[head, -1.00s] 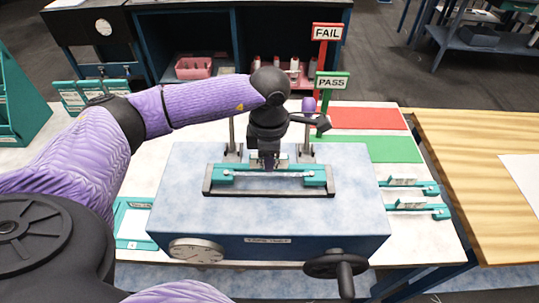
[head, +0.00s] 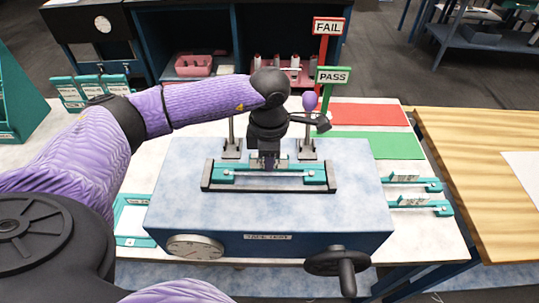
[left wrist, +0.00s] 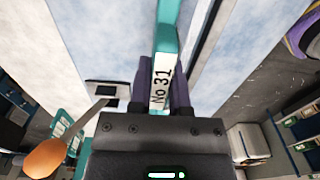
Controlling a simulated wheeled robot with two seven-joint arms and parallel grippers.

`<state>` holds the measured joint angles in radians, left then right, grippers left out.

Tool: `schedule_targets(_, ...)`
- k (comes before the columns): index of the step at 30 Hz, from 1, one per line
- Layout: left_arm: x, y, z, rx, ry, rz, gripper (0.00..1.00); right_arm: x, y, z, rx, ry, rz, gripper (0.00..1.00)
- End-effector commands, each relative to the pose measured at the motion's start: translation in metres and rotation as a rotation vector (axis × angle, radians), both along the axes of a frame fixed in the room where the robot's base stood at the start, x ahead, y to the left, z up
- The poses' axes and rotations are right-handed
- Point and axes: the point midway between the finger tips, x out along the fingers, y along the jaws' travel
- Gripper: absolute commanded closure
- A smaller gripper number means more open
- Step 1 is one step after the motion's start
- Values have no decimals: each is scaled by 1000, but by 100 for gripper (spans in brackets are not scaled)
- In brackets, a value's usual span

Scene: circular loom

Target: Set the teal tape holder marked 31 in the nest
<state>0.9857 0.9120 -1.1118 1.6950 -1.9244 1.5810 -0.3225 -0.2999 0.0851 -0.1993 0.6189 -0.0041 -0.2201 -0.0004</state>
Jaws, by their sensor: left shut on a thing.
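The teal tape holder (head: 316,174) marked "No 31" lies lengthwise within the outline of the dark nest (head: 270,189) on top of the blue test machine. I cannot tell whether it rests on the nest floor or hangs just above it. My left gripper (head: 268,165) points down at the holder's middle and is shut on it. In the left wrist view the holder (left wrist: 162,88) stands between the dark fingers (left wrist: 163,75), its label readable. My right gripper is not in view.
Two metal posts (head: 232,135) stand behind the nest. The machine has a dial (head: 196,246) and a hand crank (head: 338,264) in front. Other teal holders (head: 420,208) lie at right. Green (head: 385,146) and red (head: 365,114) areas lie behind, with PASS and FAIL signs.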

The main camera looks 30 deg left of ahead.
Motion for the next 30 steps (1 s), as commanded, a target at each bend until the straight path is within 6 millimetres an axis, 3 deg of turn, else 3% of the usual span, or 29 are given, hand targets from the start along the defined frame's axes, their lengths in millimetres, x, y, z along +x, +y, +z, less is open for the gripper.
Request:
schedule_targets(1, 0, 0, -1, 0, 0, 0, 73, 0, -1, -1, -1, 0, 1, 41)
schedule_targets(6, 0, 0, 0, 0, 0, 0, 37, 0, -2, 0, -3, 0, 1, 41)
schedule_targets(15, 0, 0, 2, 0, -1, 0, 36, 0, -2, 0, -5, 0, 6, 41)
schedule_targets(24, 1, 0, 75, -1, -4, -1, 36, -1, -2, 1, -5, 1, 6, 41)
schedule_targets(30, 0, 0, 98, 0, -1, 0, 36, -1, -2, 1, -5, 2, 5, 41)
